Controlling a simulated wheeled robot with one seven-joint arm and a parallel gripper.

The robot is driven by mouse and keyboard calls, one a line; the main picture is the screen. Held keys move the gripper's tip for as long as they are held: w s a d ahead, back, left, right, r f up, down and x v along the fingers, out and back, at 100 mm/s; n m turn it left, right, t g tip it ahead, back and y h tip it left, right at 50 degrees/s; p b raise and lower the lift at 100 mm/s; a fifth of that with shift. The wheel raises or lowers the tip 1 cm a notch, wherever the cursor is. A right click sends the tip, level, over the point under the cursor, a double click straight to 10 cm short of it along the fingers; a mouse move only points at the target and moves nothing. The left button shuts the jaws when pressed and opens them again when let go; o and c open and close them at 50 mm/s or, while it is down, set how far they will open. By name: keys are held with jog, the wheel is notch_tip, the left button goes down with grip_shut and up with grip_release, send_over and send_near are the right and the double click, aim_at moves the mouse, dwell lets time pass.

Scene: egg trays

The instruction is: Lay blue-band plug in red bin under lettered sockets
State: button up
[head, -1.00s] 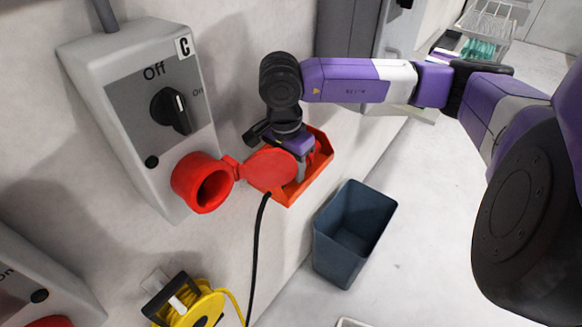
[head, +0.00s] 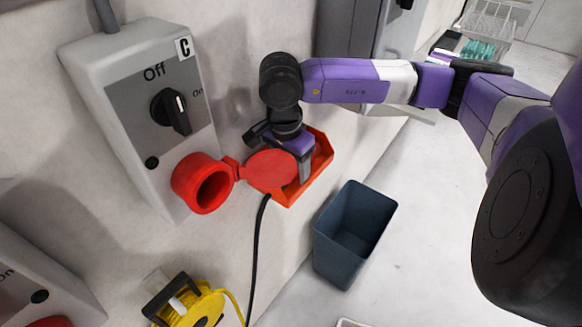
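The grey box lettered C (head: 135,105) is on the wall, its switch knob at Off. Its red socket (head: 203,184) is open, with the round red lid (head: 271,168) swung out to the right. The orange-red bin (head: 318,178) is on the wall below and to the right of the socket. My gripper (head: 304,172) points down into this bin, partly behind the lid. A grey finger shows, but its grip is unclear. A black cable (head: 254,250) hangs over the bin's left edge. The plug and its blue band cannot be made out.
A dark blue-grey waste bin (head: 328,262) stands on the floor to the right, empty as far as I see. A yellow cable reel (head: 200,308) is at the lower left. Another grey switch box (head: 45,275) is at the left edge. The floor at right is mostly clear.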

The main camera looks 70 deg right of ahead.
jog(key=shift+w+a+r+b, duration=0.15)
jog(key=shift+r+b, duration=0.1)
jog(key=shift+r, duration=1.05)
jog(key=shift+s+a+r+b, duration=0.1)
jog(key=shift+a+r+b, duration=0.15)
jog(key=shift+r, duration=1)
jog(key=shift+w+a+r+b, duration=0.1)
jog(key=shift+r+b, duration=0.15)
jog(key=shift+r, duration=1.05)
